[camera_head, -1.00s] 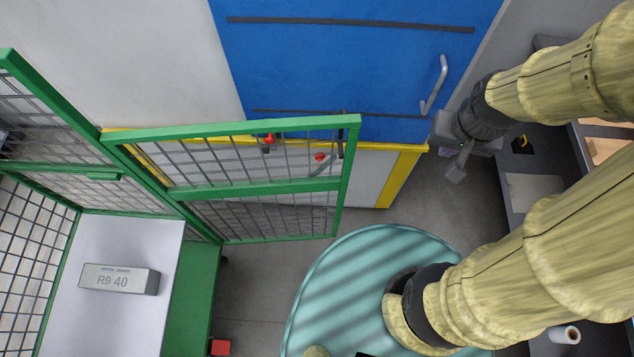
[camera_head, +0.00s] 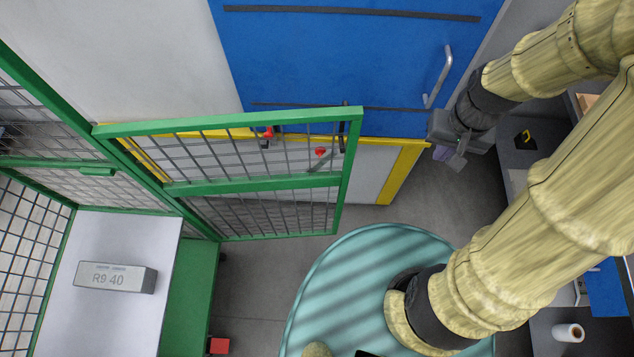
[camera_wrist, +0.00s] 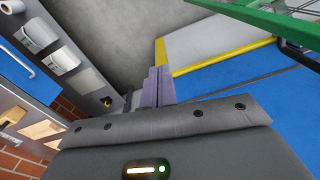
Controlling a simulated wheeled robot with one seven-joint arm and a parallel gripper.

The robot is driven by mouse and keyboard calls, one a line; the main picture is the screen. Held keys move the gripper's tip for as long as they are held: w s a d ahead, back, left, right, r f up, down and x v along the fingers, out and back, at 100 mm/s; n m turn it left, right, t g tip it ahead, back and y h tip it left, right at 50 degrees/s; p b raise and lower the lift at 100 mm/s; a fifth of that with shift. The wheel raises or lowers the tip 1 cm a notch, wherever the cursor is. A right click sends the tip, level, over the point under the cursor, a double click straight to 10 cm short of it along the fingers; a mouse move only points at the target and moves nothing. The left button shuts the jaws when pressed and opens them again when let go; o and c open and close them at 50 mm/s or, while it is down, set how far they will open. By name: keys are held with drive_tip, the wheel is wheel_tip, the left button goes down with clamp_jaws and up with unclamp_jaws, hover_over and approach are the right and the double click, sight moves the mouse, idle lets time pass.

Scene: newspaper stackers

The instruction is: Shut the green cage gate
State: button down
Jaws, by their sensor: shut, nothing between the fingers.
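The green cage gate (camera_head: 255,186) is a green frame with wire mesh. In the head view it stands swung open, away from the cage, reaching toward the blue and yellow panel. Part of its green frame also shows at the top right of the wrist view (camera_wrist: 275,18). My gripper (camera_head: 449,160) is right of the gate's free edge, apart from it, near the corner of the blue door. In the wrist view its fingers (camera_wrist: 157,86) are together with nothing between them.
The cage holds a white shelf (camera_head: 120,325) with a grey block marked R9 40 (camera_head: 115,278). A blue door (camera_head: 350,60) with a handle is behind my gripper. A round teal platform (camera_head: 345,275) is below. Grey floor between gate and platform is clear.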

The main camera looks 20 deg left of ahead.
drive_tip(key=w+a+f+n+g+y+b, duration=0.2)
drive_tip(key=a+f+g+y+b, duration=0.3)
drive_tip(key=f, duration=0.9)
drive_tip(key=w+a+f+n+g+y+b, duration=0.2)
drive_tip(key=a+f+n+g+y+b, duration=0.2)
drive_tip(key=a+f+y+b, duration=0.5)
drive_tip(key=a+f+g+b, duration=0.2)
drive_tip(key=a+f, duration=0.1)
drive_tip(key=f, duration=0.2)
drive_tip(key=shift+a+f, duration=0.35)
drive_tip(key=x, duration=1)
drive_tip(key=shift+w, duration=0.2)
drive_tip(key=shift+r+y, duration=0.15)
drive_tip(key=shift+y, duration=0.15)
